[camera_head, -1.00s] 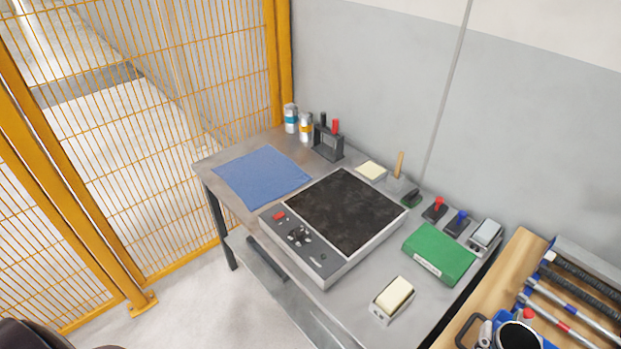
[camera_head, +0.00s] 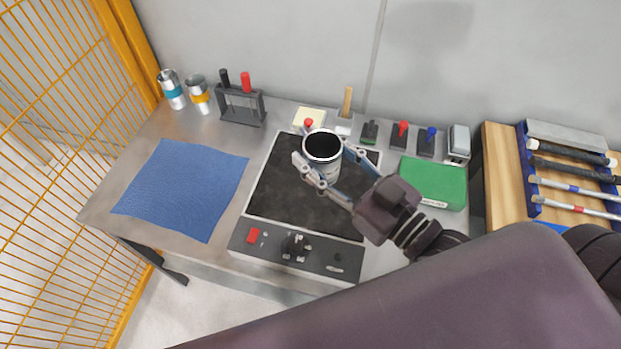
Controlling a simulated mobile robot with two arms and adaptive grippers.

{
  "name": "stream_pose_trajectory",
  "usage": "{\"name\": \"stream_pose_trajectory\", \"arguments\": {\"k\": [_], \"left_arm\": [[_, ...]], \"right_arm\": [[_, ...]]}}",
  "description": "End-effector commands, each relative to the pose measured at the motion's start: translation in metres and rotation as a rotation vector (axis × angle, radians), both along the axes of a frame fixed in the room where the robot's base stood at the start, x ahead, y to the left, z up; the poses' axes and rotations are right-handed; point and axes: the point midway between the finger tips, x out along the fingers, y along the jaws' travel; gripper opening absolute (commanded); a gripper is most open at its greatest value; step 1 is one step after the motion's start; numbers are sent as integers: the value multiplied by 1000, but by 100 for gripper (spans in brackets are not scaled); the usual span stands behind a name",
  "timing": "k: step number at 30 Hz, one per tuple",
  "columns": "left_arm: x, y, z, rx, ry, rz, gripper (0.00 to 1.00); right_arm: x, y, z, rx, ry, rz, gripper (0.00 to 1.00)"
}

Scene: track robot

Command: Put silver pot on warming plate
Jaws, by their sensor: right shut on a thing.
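The pot is over the back part of the warming plate (camera_head: 290,200), a black square top in a grey housing with a control panel in front. I cannot tell whether the pot's base touches the plate, as the gripper partly hides it. My left gripper is not in view.
A blue cloth (camera_head: 185,190) lies left of the plate. Two cans (camera_head: 172,90) and a dark rack (camera_head: 240,105) stand behind it. A green box (camera_head: 433,183) and small red and blue-handled items are at the right. A wooden surface with a tool rack (camera_head: 570,175) adjoins.

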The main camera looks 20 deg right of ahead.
Motion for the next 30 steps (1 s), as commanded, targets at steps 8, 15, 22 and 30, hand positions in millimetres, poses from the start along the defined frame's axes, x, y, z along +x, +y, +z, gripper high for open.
{"name": "stream_pose_trajectory", "arguments": {"k": [8,15,22,30], "left_arm": [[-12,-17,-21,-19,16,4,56],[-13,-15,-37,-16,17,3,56],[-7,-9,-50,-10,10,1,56],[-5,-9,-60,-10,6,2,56]], "right_arm": [[20,2,-6,-12,-2,212,18],[44,-12,-4,-11,-2,346,18],[70,-37,11,-7,-2,416,18],[83,-52,15,4,-2,429,18]]}}
